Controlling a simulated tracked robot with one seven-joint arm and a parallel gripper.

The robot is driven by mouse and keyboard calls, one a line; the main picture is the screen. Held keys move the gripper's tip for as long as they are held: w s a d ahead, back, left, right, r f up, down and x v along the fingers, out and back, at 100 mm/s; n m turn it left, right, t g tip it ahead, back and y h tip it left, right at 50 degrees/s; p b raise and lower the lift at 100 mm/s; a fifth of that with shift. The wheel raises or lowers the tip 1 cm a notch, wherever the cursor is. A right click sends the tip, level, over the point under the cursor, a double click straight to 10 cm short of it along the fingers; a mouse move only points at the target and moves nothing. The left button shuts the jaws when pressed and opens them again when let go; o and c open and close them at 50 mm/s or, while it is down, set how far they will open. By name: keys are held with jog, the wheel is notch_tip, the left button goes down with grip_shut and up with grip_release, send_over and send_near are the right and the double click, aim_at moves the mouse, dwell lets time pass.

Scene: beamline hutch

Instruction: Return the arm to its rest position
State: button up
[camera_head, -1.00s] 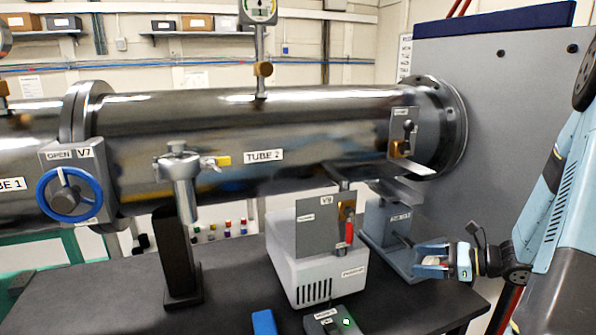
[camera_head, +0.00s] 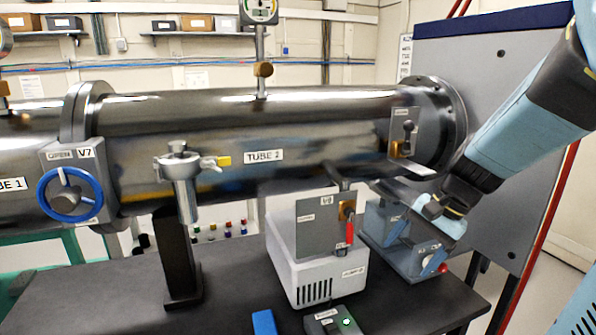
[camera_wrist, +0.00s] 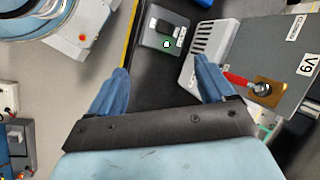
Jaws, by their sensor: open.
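My gripper (camera_head: 414,248) is at the right in the head view, at the end of my light-blue arm, which slopes down from the upper right. Its fingers point down and left, in front of the small grey-blue box under the right end of the tube. Both blue fingers also show in the wrist view (camera_wrist: 161,80). They are wide apart with nothing between them. I cannot tell how close the fingers are to the grey-blue box.
Tube 2 (camera_head: 310,120) runs across above the dark bench (camera_head: 235,285). The white pump (camera_head: 318,275) with the V9 panel (camera_head: 318,228) stands left of my gripper. A small box with a green light (camera_head: 335,322) sits at the front. A grey cabinet (camera_head: 480,90) stands behind my arm.

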jog(key=s+d+r+n+t+h, duration=0.1)
jog(key=s+r+n+t+h, duration=0.3)
jog(key=s+r+n, duration=0.3)
jog(key=shift+s+r+n+t+h, duration=0.4)
jog(key=shift+r+h, duration=0.1)
jog(key=shift+r, duration=0.75)
